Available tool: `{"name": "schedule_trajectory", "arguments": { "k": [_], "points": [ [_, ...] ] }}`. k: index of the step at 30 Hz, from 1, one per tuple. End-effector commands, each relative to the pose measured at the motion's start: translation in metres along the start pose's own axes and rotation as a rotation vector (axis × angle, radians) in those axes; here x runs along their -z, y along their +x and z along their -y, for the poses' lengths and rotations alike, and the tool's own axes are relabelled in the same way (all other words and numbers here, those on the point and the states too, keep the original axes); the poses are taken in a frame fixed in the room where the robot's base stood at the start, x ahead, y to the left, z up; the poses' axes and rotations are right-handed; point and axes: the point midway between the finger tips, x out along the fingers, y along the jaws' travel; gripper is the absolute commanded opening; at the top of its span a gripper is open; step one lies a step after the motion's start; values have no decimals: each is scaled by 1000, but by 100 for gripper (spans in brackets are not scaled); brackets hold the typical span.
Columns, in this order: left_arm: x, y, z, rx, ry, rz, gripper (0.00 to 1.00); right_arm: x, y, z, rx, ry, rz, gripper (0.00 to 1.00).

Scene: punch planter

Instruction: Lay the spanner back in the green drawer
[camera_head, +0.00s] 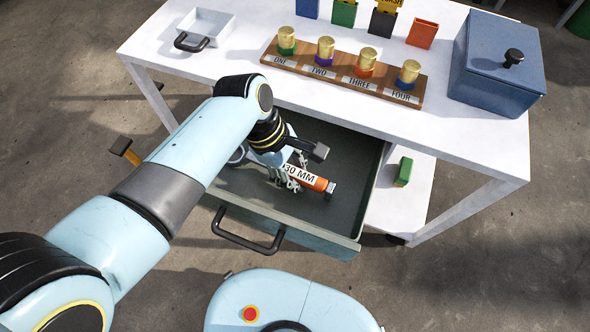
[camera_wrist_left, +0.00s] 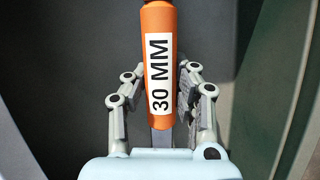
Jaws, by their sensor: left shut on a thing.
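The spanner (camera_head: 317,181) has an orange handle with a white label reading 30 MM. It also shows in the left wrist view (camera_wrist_left: 159,31), lying lengthwise between the fingers. My left gripper (camera_head: 287,178) is shut on the spanner, inside the outline of the open green drawer (camera_head: 237,190). In the left wrist view, the fingers (camera_wrist_left: 160,98) press on both sides of the handle. I cannot tell whether the spanner touches the drawer floor. The spanner's far end is partly hidden by my gripper and arm. My right gripper is not in view.
The white table (camera_head: 480,135) carries a wooden rack (camera_head: 345,75) with several brass-topped punches, a blue lidded box (camera_head: 497,70) and a white tray (camera_head: 210,27). A green block (camera_head: 403,172) sits on the lower shelf. The drawer's black handle (camera_head: 247,240) faces my base.

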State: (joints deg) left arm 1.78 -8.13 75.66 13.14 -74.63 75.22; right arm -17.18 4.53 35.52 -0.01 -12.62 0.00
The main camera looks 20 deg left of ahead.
Motion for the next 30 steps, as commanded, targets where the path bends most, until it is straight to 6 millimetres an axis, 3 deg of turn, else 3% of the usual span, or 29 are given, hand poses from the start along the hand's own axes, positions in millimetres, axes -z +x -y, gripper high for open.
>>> {"name": "schedule_trajectory", "arguments": {
  "k": [3, 4, 10, 21, 26, 30],
  "points": [
    [1, 2, 0, -1, 0, 0, 0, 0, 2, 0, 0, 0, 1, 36],
    [1, 2, 0, -1, 1, 0, 24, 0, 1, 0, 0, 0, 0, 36],
    [1, 2, 0, -1, 0, 0, 50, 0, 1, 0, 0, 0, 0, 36],
    [1, -4, 0, 0, 0, 0, 51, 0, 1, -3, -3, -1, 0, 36],
    [2, -31, 0, -3, 0, -2, 51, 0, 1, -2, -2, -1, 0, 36],
    [2, -64, 0, -4, 2, -3, 51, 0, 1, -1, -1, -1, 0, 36]
  ]
}}
